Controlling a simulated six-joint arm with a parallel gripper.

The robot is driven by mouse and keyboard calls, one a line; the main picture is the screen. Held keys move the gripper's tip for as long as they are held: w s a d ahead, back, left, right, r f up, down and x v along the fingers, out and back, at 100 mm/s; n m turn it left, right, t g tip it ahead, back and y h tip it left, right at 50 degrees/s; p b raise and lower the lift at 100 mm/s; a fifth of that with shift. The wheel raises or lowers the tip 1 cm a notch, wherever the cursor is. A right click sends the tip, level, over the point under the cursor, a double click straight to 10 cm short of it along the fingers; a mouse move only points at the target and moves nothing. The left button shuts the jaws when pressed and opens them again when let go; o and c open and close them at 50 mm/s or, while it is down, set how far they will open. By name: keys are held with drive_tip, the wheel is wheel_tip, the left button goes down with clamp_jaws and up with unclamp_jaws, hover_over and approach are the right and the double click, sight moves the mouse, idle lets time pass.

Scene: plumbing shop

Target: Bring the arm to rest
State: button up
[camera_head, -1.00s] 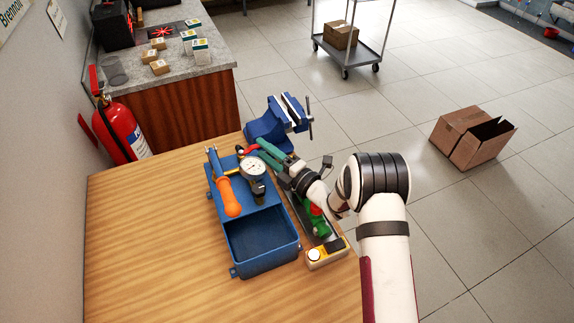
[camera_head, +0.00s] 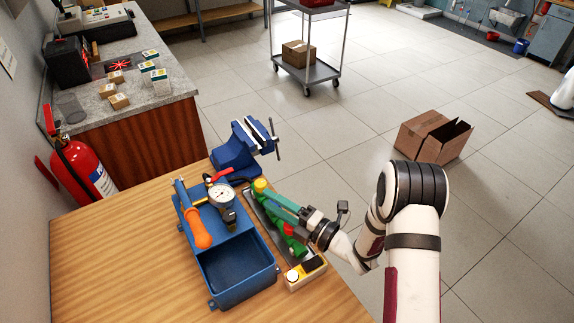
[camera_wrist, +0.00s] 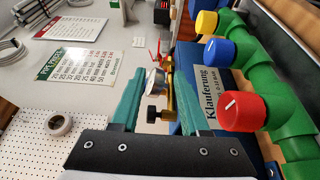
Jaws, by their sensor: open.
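My gripper (camera_head: 272,201), with teal fingers, is over the right side of the wooden bench (camera_head: 110,260) in the head view. In the wrist view my gripper (camera_wrist: 157,100) has its two fingers apart. A dial gauge on a brass fitting (camera_wrist: 156,82) shows in the gap, beyond the fingers; I see nothing gripped. A green valve manifold (camera_wrist: 262,75) with yellow, blue and red knobs is close to the right finger in the wrist view. In the head view my gripper and wrist partly hide this manifold (camera_head: 297,247).
A blue tool tray (camera_head: 240,268) with an orange-handled tool (camera_head: 197,228) and a gauge (camera_head: 222,196) stands left of my gripper. A blue vise (camera_head: 240,148) stands behind it. A small box with a white button (camera_head: 304,275) is in front.

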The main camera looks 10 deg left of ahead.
drive_tip(key=w+d+r+m+t+h, duration=0.4)
drive_tip(key=w+d+m+h, duration=0.45)
drive_tip(key=d+m, duration=0.2)
drive_tip(key=s+d+r+m+g+h, duration=0.25)
drive_tip(key=s+d+m+h, duration=0.45)
drive_tip(key=d+m, duration=0.4)
drive_tip(key=s+r+m+g, duration=0.1)
drive_tip(key=s+m+g, duration=0.3)
drive_tip(key=s, duration=1.1)
drive_tip(key=s+r+m+g, duration=0.2)
drive_tip(key=s+m+g, duration=0.2)
drive_tip(key=s+m, duration=0.7)
drive_tip(key=s+a, duration=0.1)
drive_tip(key=s, duration=0.3)
drive_tip(key=shift+r+g+y, duration=0.3)
drive_tip(key=shift+g+y, duration=0.05)
drive_tip(key=shift+m, duration=0.25)
